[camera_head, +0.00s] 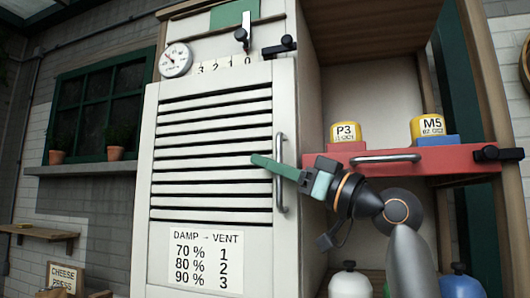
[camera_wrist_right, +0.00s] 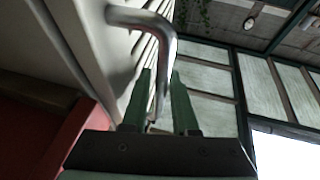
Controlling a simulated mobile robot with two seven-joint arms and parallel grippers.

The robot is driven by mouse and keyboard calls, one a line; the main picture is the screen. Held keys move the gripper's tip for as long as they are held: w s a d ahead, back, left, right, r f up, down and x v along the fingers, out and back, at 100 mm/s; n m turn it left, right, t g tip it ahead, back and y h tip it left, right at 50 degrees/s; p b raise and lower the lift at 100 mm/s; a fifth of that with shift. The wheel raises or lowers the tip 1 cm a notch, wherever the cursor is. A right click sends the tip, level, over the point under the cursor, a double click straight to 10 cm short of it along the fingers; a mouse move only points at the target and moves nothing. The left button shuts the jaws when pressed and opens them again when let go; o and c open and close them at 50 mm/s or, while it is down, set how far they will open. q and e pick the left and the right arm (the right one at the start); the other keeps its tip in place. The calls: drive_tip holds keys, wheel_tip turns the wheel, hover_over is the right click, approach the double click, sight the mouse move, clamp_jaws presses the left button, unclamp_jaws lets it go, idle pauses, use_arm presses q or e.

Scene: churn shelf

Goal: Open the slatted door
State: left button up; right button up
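The white slatted door (camera_head: 215,230) fills the middle of the head view and looks closed. It has dark gaps between its slats and a label about damp and vent. Its vertical metal handle (camera_head: 280,197) is near the right edge. My right gripper (camera_head: 268,163) reaches it from the right, one green finger crossing the bar. In the right wrist view, the handle (camera_wrist_right: 160,45) runs down between the two green fingers (camera_wrist_right: 162,95), which stand close together around it. The gap looks nearly filled by the bar, though exact contact is hard to see. My left gripper is out of view.
A red drawer (camera_head: 440,160) with a metal handle juts out at right, close behind my right arm. Yellow jars P3 (camera_head: 345,132) and M5 (camera_head: 428,128) stand above it. A gauge (camera_head: 176,60) and black levers (camera_head: 280,47) are above the door.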

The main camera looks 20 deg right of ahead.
drive_tip(key=shift+w+a+r, duration=0.2)
drive_tip(key=shift+w+a, duration=0.2)
drive_tip(key=shift+w, duration=0.05)
clamp_jaws()
idle(1.2)
